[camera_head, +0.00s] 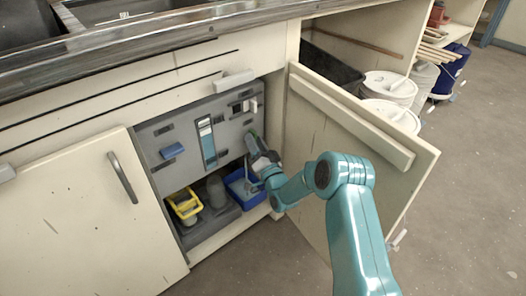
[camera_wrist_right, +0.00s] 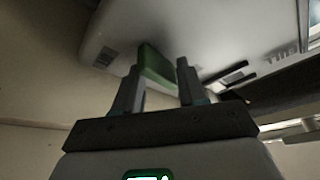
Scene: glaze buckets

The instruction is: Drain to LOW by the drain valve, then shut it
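A grey panel (camera_head: 178,135) stands inside the open cabinet. A tall sight gauge (camera_head: 207,143) with blue in it sits mid-panel; its marks are too small to read. A blue handle (camera_head: 172,151) is on the panel's left. My right gripper (camera_head: 258,148) is at the panel's right edge. In the right wrist view, its fingers (camera_wrist_right: 158,84) are apart, with a green handle (camera_wrist_right: 157,64) at their tips, between them; I cannot tell whether they touch it. Which handle is the drain valve is not readable. My left gripper is out of view.
A blue bin (camera_head: 246,190) and a yellow caddy (camera_head: 185,205) stand below the panel. White lidded buckets (camera_head: 390,88) stand beyond. The floor in front is clear.

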